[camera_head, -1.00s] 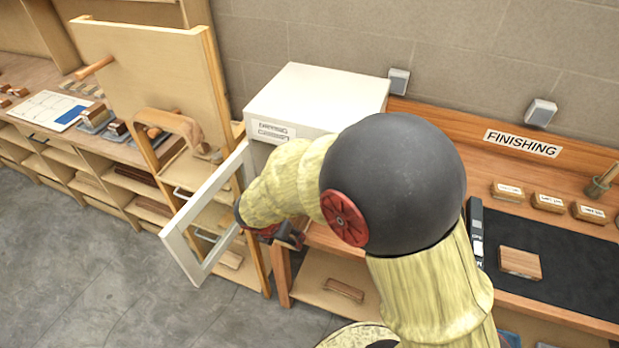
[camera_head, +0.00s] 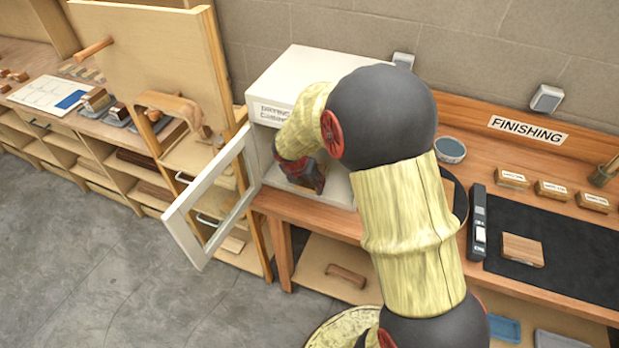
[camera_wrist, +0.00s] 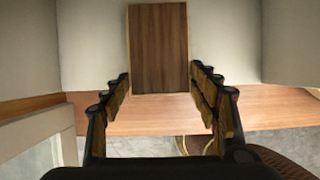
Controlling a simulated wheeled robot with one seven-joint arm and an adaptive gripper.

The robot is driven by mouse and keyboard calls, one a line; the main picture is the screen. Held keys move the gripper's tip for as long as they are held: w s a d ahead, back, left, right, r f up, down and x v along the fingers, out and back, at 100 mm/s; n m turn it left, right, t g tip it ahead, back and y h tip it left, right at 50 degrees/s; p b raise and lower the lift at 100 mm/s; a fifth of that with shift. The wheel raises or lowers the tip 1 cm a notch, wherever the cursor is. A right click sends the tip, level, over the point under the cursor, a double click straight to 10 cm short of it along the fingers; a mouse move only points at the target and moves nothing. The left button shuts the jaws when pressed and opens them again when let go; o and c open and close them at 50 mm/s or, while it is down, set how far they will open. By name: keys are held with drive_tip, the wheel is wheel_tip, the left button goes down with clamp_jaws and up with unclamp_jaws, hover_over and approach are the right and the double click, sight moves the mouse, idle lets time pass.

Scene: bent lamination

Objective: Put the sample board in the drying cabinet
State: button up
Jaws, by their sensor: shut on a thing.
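The sample board (camera_wrist: 158,48), a brown wood-grained rectangle with pale edges, stands out ahead between the fingertips in the wrist view. My gripper (camera_wrist: 160,80) is shut on its near end, one finger at each side. In the head view my gripper (camera_head: 308,180) is at the open front of the white drying cabinet (camera_head: 305,75), and the board is hidden by my arm. Pale cabinet walls (camera_wrist: 225,45) surround the board in the wrist view. Whether the board touches the cabinet floor cannot be told. The cabinet's glazed door (camera_head: 213,205) stands open to the left.
The wooden bench (camera_head: 285,207) supports the cabinet. To the right are a blue bowl (camera_head: 450,149), a dark slim tool (camera_head: 479,222) and a wooden block (camera_head: 523,250) on a black mat (camera_head: 570,262). A tall wooden panel (camera_head: 150,60) stands left, near the door.

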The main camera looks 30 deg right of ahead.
drive_tip(key=shift+w+d+f, duration=0.1)
drive_tip(key=shift+w+d, duration=0.85)
drive_tip(key=shift+d, duration=0.25)
drive_tip(key=shift+f+b, duration=0.3)
drive_tip(key=shift+b, duration=0.05)
drive_tip(key=shift+a+r, duration=0.1)
drive_tip(key=shift+a, duration=0.05)
drive_tip(key=o, duration=1.1)
drive_tip(key=shift+s, duration=0.1)
drive_tip(key=shift+o, duration=0.6)
